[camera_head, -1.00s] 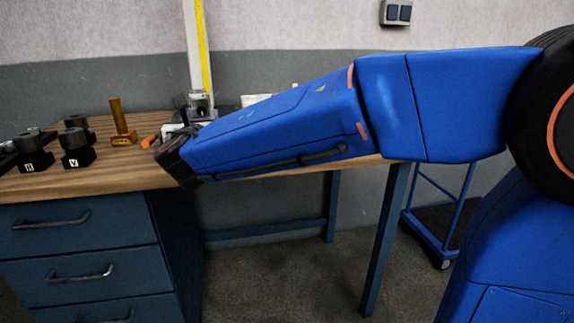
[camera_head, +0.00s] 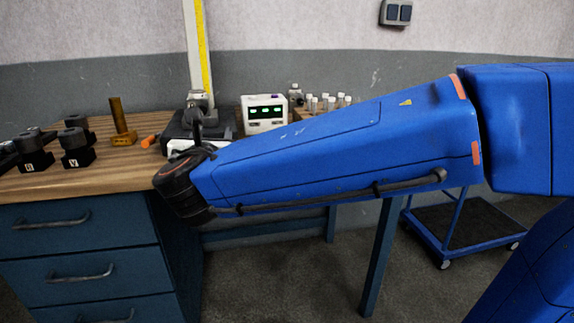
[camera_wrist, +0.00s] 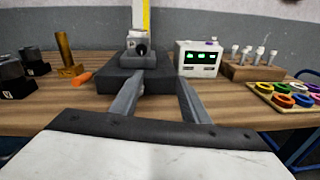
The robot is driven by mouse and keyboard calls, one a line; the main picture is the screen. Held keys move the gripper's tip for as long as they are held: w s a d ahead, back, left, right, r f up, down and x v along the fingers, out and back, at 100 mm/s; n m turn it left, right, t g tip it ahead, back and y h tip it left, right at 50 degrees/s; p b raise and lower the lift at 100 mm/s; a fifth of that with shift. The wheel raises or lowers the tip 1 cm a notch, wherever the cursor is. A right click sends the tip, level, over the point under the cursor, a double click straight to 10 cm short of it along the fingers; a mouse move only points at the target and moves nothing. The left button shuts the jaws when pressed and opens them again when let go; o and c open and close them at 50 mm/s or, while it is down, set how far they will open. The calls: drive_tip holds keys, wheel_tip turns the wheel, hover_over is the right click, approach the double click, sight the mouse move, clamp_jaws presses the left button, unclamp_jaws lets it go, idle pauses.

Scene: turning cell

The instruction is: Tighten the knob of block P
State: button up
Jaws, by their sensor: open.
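Several black blocks with dark round knobs stand at the left of the bench. In the head view the front two, a left block (camera_head: 36,161) and a right block (camera_head: 77,158), carry small white labels, too small to read surely; I cannot tell which is P. The wrist view shows one labelled block (camera_wrist: 17,88) at its left edge. My gripper (camera_wrist: 160,80) is open, its two fingers apart with nothing held between them. It points over the bench toward a dark box-shaped base, away from the blocks. In the head view my arm hides most of the gripper.
A white box with green displays (camera_head: 264,113) and a rack of vials (camera_wrist: 254,70) are to the right. Coloured rings (camera_wrist: 290,96) lie farther right.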

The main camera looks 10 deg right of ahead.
drive_tip(key=s+d+f+m+g+h, duration=0.1)
drive_tip(key=s+d+f+m+g, duration=0.1)
drive_tip(key=d, duration=0.6)
drive_tip(key=s+d+f+m+g+h, duration=0.2)
drive_tip(key=d+f+m, duration=0.3)
drive_tip(key=d, duration=0.3)
drive_tip(key=shift+s+f+m+g+h, duration=0.2)
drive_tip(key=shift+s+m+g+h, duration=0.15)
drive_tip(key=shift+m, duration=0.35)
drive_tip(key=s+d+f+m+g, duration=0.6)
drive_tip(key=s+d+f+m, duration=0.5)
drive_tip(key=d, duration=0.3)
drive_tip(key=s+a+f+m+g+y, duration=0.1)
drive_tip(key=s+f+m+y, duration=0.4)
drive_tip(key=s+m, duration=0.5)
drive_tip(key=shift+s+f+m+g, duration=0.3)
drive_tip(key=shift+f+m+g, duration=0.15)
drive_tip(key=shift+m, duration=1.65)
